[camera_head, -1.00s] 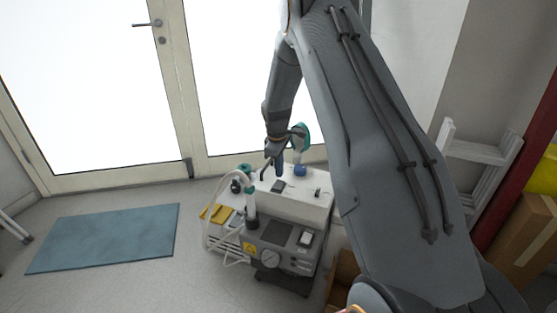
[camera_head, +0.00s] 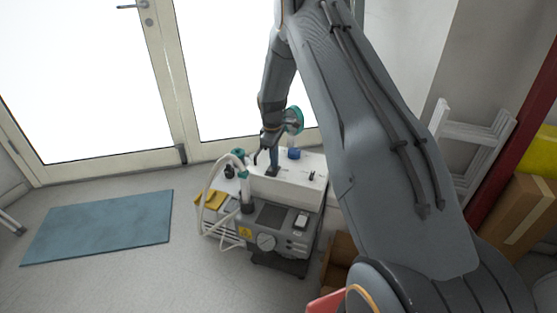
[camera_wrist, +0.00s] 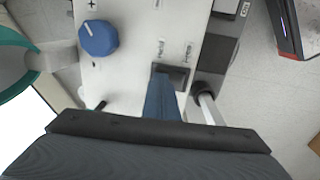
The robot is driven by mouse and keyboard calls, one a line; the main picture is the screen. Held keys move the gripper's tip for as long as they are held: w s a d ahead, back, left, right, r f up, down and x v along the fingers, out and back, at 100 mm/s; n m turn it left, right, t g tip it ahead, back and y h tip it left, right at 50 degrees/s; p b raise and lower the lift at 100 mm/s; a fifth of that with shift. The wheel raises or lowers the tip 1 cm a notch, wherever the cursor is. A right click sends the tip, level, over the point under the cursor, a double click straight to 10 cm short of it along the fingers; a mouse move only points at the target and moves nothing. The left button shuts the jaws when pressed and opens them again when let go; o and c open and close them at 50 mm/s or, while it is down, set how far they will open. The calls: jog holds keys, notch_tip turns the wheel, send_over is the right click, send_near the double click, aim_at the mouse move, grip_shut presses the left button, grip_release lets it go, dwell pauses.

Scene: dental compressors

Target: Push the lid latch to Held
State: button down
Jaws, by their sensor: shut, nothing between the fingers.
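The white-topped dental compressor (camera_head: 300,186) stands on the floor in the middle of the head view. My gripper (camera_head: 272,168) is shut and points down at its white top. In the wrist view, the shut blue fingertips (camera_wrist: 163,98) reach a dark, recessed latch (camera_wrist: 179,72) on the white panel. Small lettering, apparently with Held on the left, stands beside it. The fingertips cover part of the latch, so its exact position is hard to tell. They look at or very close to it; I cannot tell whether they touch.
A blue knob (camera_wrist: 98,38) stands left of the latch, with a teal round part (camera_head: 293,120) behind it. A grey unit with a gauge (camera_head: 266,242) and a pale hose (camera_head: 208,205) are in front. Cardboard boxes (camera_head: 514,222) and a white step stool (camera_head: 470,130) stand at right.

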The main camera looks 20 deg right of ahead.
aim_at(271, 172)
jog(key=shift+s+a+p, duration=0.65)
jog(key=shift+s+a, duration=0.05)
jog(key=shift+r, duration=0.1)
notch_tip(271, 172, up, 14)
jog(key=s+a+p, duration=0.1)
jog(key=p, duration=0.1)
dwell(0.5)
jog(key=shift+s, duration=0.15)
